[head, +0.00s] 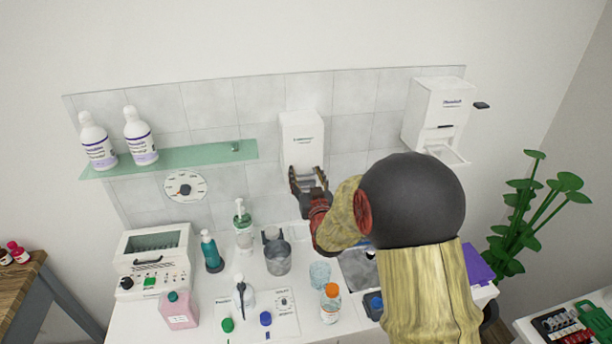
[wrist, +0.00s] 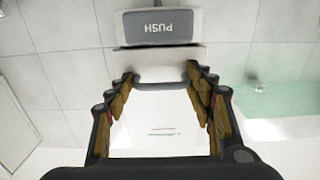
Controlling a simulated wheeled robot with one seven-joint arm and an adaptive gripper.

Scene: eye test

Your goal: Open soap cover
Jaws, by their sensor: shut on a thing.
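The white soap dispenser (head: 302,130) is fixed to the tiled wall, and its front cover (wrist: 165,125) fills the middle of the wrist view. A grey push bar (wrist: 160,27) marked PUSH, upside down in the picture, is beyond my fingertips. My gripper (head: 308,180) is at the lower part of the dispenser. In the wrist view, my gripper (wrist: 162,76) has a finger on each side of the white cover and is shut on it. My arm hides part of the counter. I cannot tell whether the cover has swung at all.
A glass shelf (head: 195,155) with two white bottles is to the left. A second white wall dispenser (head: 438,112) is to the right. The counter below holds several bottles, a grey cup (head: 278,258) and a white device (head: 155,262).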

